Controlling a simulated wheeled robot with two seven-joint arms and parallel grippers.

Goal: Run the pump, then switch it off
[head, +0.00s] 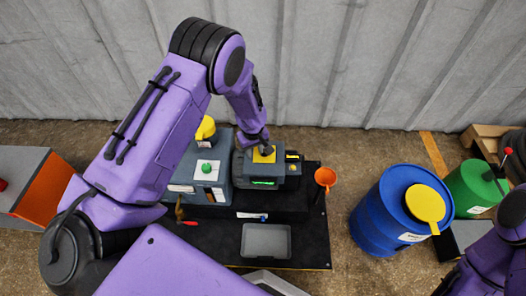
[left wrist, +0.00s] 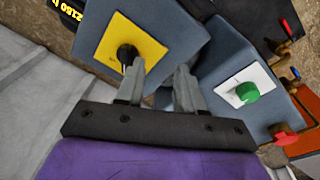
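A blue-grey box with a yellow plate (head: 264,154) stands on the black bench; a black knob (left wrist: 127,53) sits on this plate. A green display (head: 265,183) is lit on the box's front. My left gripper (left wrist: 160,80) is over this box, its two fingers apart with nothing between them. One fingertip overlaps the knob's lower edge in the left wrist view; I cannot tell whether it touches. In the head view the left gripper (head: 262,148) partly hides the knob. My right gripper is out of view; only part of my right arm shows.
Beside it stands another box with a green knob (head: 206,168) on a white plate. A blue drum (head: 382,213) and a green drum (head: 473,188) stand right. A corrugated wall is behind.

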